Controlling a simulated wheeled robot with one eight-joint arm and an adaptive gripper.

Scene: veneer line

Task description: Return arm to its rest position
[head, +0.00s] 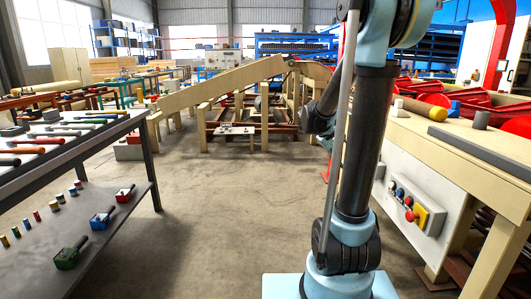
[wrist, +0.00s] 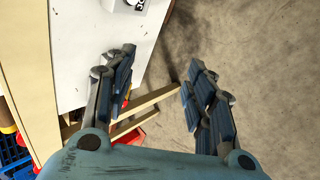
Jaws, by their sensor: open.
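My gripper (wrist: 163,88) shows in the wrist view with its two blue-padded fingers spread apart and nothing between them. It points down past a white panel (wrist: 75,40) and a wooden frame, with the concrete floor below on the right. In the head view my arm stands upright right of centre, folded up beside the wooden workbench (head: 465,140). Its upper part leaves the top of the picture, and my gripper is out of that view.
A control box (head: 408,208) with a red button is on the bench's side at right. A dark table (head: 75,150) with hand tools stands at left, with small coloured items on its lower shelf (head: 120,215). The concrete floor (head: 220,200) between is clear. Wooden beams (head: 225,85) stand further back.

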